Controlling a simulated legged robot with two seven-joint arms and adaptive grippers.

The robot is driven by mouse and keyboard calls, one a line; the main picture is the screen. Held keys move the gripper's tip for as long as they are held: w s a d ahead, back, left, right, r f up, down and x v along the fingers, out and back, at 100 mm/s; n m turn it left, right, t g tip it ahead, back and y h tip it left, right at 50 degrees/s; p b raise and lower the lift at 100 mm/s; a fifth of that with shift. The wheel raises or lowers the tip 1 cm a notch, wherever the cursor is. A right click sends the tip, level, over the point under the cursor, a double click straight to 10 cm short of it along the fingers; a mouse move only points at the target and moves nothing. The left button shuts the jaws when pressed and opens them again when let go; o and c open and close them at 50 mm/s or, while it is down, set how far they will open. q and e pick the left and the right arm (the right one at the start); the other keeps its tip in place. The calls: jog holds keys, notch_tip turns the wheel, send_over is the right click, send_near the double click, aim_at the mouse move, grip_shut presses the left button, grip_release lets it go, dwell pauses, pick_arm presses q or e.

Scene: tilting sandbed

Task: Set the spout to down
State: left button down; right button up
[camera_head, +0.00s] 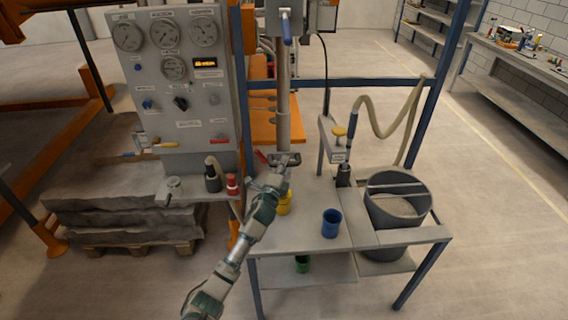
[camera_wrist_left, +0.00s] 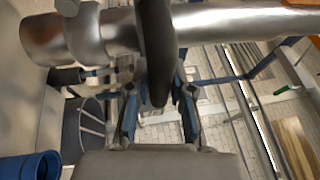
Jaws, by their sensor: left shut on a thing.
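My left gripper (camera_head: 283,168) is at a dark handle (camera_head: 287,158) by the foot of a grey upright pipe (camera_head: 283,100) above the bench. In the left wrist view the left gripper (camera_wrist_left: 159,95) is shut on the dark, curved handle (camera_wrist_left: 157,50), which lies between its fingers. Behind the handle runs a silver pipe (camera_wrist_left: 218,24) with a wider end at the left. This pipe looks like the spout, but I cannot tell its setting. My right gripper is not in view.
A blue cup (camera_head: 331,223) stands on the bench (camera_head: 315,188), with a yellow cup (camera_head: 285,203) close to my arm. A grey bucket (camera_head: 397,225) sits at the right. A gauge panel (camera_head: 180,95) stands left, and a beige hose (camera_head: 388,130) hangs at the right.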

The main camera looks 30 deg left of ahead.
pick_arm(q)
jog(key=c, duration=1)
grip_release()
jog(key=v, duration=1.2)
jog(key=shift+a, duration=0.1)
